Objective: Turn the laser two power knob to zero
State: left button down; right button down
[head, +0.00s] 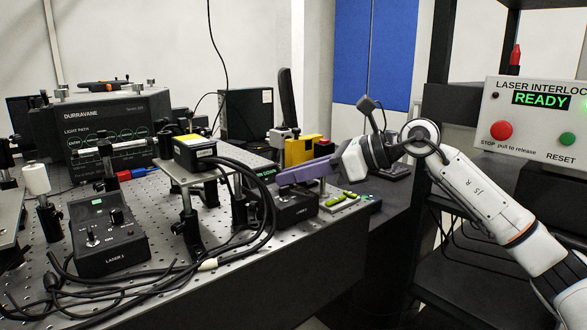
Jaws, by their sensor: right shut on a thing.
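The laser two control box (298,212) is a small dark box near the right edge of the perforated bench, partly hidden behind cables and under my gripper. My right gripper (282,179) reaches in from the right, its purple-grey fingers over the top of this box. It is shut on the power knob, which the fingers hide, so its pointer and setting cannot be read. A similar box marked LASER 1 (112,240) sits at the front left with its own knob and switch in plain sight. My left gripper is not in view.
A black device on a raised plate (195,152) and thick black cables (268,215) stand left of the gripper. A yellow block (299,150) is behind it. A pad with green keys (340,202) lies just right. The interlock panel (541,120) reads READY.

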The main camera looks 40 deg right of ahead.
jog(key=shift+d+r+n+g+y+p, duration=0.1)
jog(key=shift+r+n+g+y+p, duration=0.05)
jog(key=shift+n+g+y+p, duration=0.3)
pick_arm(q)
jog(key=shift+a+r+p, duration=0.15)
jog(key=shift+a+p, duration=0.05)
jog(key=shift+p, duration=0.2)
pick_arm(e)
jog(key=shift+n+g+y, duration=0.25)
jog(key=shift+n, duration=0.2)
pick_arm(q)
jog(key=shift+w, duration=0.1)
pick_arm(e)
jog(key=shift+f, duration=0.2)
jog(key=c, duration=2)
grip_release()
pick_arm(q)
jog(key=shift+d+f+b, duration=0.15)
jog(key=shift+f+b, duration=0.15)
jog(key=shift+b, duration=0.85)
pick_arm(e)
jog(key=v, duration=1)
